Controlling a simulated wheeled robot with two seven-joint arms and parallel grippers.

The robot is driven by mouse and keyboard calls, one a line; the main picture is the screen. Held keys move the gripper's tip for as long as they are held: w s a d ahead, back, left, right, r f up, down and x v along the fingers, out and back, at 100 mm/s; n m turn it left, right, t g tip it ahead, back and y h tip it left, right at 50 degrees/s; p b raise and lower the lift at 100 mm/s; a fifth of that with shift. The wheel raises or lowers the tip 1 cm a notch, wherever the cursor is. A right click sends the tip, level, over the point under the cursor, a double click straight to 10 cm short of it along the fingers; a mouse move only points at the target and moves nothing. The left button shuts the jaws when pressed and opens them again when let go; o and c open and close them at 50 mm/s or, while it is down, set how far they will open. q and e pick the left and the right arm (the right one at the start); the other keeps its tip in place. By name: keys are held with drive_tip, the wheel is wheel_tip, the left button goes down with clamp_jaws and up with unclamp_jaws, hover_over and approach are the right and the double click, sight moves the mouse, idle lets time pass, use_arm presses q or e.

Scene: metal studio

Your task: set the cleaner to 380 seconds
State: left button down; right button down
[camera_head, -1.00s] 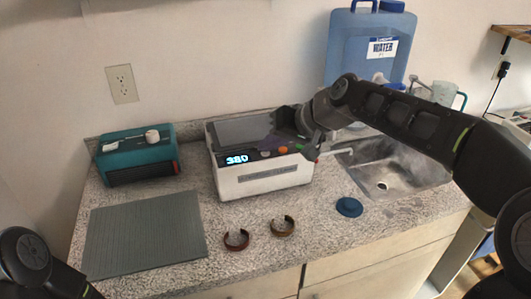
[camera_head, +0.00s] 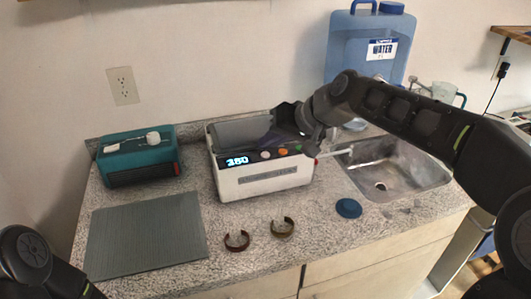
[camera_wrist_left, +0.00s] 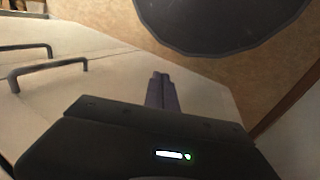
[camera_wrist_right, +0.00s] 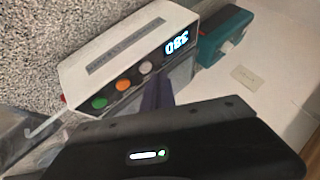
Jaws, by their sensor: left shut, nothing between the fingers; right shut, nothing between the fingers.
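The white cleaner (camera_head: 262,181) stands on the counter with a grey top. Its lit display (camera_head: 237,160) seems to read 380, and shows upside down in the right wrist view (camera_wrist_right: 177,41). To the right of it are a white button (camera_head: 265,155), an orange button (camera_head: 282,152) and a green button (camera_head: 297,148). My right gripper (camera_wrist_right: 157,88) is shut and empty, over the cleaner's top behind the buttons and apart from them. My left gripper (camera_wrist_left: 161,80) is shut and empty, low in front of the cabinet.
A teal device (camera_head: 138,158) and a grey ribbed mat (camera_head: 146,238) are at left. Two small open rings (camera_head: 237,240) (camera_head: 282,227) and a blue disc (camera_head: 349,208) lie in front. A sink (camera_head: 395,168) and a blue water jug (camera_head: 368,45) are at right.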

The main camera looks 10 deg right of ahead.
drive_tip(key=shift+r, duration=0.1)
drive_tip(key=shift+r+p, duration=1.9)
drive_tip(key=shift+r, duration=0.55)
